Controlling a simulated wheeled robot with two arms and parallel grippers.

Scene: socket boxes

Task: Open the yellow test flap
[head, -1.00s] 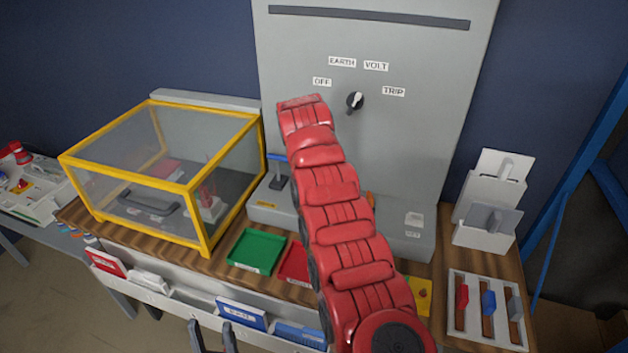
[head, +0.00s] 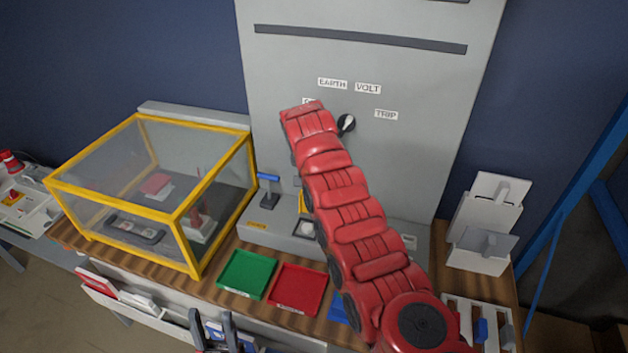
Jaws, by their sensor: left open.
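A clear box with a yellow frame (head: 150,212) stands on the left of the bench. Its top and front panels look closed. Inside it are a dark socket plate and red and white parts, seen through the panels. A small yellow piece (head: 301,203) shows on the grey tester base, partly hidden by my red arm; I cannot tell which yellow part is the test flap. My left gripper (head: 213,324) is at the bottom edge, open and empty, low in front of the bench and apart from the box. My right gripper is not in view.
A green tray (head: 247,274) and a red tray (head: 298,290) lie on the bench front. The grey tester panel (head: 400,160) has a dial (head: 346,123). A blue-topped lever (head: 268,189) stands beside the box. My red arm crosses the middle and hides part of the tester.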

